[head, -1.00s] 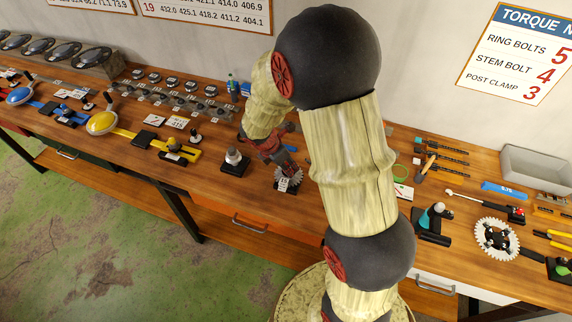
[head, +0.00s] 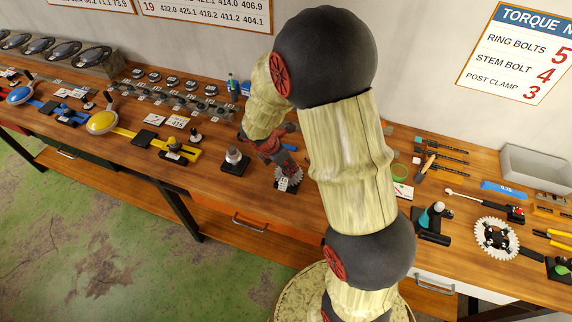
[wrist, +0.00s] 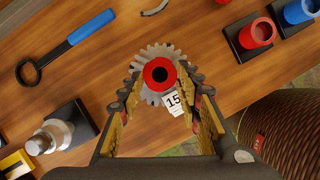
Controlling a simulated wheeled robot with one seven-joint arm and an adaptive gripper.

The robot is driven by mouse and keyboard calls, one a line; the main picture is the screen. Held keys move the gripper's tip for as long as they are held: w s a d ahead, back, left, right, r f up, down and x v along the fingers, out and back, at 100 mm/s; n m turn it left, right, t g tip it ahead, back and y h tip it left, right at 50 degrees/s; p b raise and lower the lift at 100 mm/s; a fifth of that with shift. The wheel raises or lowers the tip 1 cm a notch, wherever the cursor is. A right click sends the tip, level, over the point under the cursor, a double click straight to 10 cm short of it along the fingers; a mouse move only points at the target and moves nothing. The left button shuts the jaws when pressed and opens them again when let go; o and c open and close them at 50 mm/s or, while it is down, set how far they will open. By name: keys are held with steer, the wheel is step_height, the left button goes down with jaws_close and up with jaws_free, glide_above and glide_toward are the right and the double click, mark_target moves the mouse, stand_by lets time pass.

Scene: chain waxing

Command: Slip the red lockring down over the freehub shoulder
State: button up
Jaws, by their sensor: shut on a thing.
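The red lockring (wrist: 160,74), a ring with a dark centre, sits between the fingertips of my gripper (wrist: 160,82) in the wrist view. My gripper is shut on it. A grey toothed sprocket (wrist: 148,54) lies behind the ring, with a white "15" tag (wrist: 173,103) beside it. The sprocket also shows in the head view (head: 294,177), below my gripper (head: 272,152). A silver stepped cylinder on a black base, which looks like the freehub (head: 234,156), stands left of my gripper; it is at lower left in the wrist view (wrist: 52,135). The gap between ring and sprocket cannot be judged.
A blue-handled tool (wrist: 90,27) lies at upper left in the wrist view. A red cup (wrist: 257,33) and a blue cup (wrist: 298,11) stand on black bases at upper right. A chainring (head: 497,239) and tools lie right of my arm on the wooden bench.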

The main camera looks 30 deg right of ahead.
steer(key=o, duration=0.7)
steer(key=shift+o, duration=0.9)
steer(key=shift+r, duration=0.15)
steer(key=v, duration=1.1)
steer(key=shift+a+r, duration=0.2)
steer(key=shift+r, duration=0.1)
